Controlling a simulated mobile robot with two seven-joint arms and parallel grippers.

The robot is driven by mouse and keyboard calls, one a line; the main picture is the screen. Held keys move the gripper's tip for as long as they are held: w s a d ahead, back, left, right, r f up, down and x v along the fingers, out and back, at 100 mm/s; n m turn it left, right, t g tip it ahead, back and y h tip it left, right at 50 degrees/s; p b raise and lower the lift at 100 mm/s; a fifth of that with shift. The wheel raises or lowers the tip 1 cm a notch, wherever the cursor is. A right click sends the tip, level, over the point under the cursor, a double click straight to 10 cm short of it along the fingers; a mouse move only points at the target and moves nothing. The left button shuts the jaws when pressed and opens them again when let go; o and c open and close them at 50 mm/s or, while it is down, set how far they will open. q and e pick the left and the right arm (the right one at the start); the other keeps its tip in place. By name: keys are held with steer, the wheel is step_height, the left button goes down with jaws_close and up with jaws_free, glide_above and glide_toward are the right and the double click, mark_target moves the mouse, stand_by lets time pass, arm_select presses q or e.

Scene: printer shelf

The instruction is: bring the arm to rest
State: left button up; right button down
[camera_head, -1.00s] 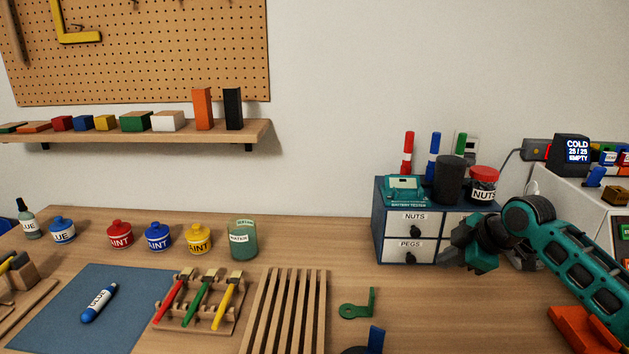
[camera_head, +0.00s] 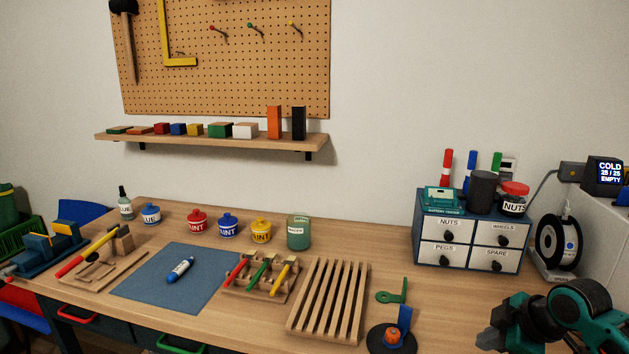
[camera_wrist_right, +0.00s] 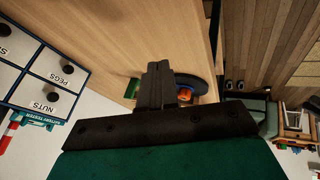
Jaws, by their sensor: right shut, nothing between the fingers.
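My right arm (camera_head: 590,320) shows at the lower right of the head view, teal with dark joints. My right gripper (camera_head: 490,338) is at its left end, clear of the drawer cabinet and in front of it. In the right wrist view the dark fingers of the right gripper (camera_wrist_right: 157,72) are together with nothing between them. They hang over the front part of the table (camera_wrist_right: 150,30). My left gripper is in neither view.
The drawer cabinet (camera_head: 447,256) stands at the back right, with a spool (camera_head: 558,245) beside it. A round dark base with an orange knob (camera_head: 393,337) and a slatted wooden rack (camera_head: 328,300) are on the table left of my gripper.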

steer(key=s+a+f+m+g+h, duration=0.1)
steer(key=s+a+f+m, duration=0.25)
steer(key=s+a, duration=0.4)
steer(key=s+a+f+m+g, duration=0.15)
steer(key=s+a+f, duration=0.35)
steer(key=s, duration=0.6)
steer(key=s+d+r+m+h, duration=0.1)
steer(key=s+d+m+h, duration=0.1)
steer(key=s+m, duration=0.55)
steer(key=w+a+f+n+t+y, duration=0.2)
steer(key=w+a+f+t, duration=0.1)
steer(key=w+f+t, duration=0.2)
steer(key=shift+w+a+f+t, duration=0.2)
steer(key=shift+w+f+t, duration=0.15)
steer(key=shift+f+t, duration=1.2)
steer(key=shift+f+g, duration=0.25)
steer(key=shift+g, duration=0.05)
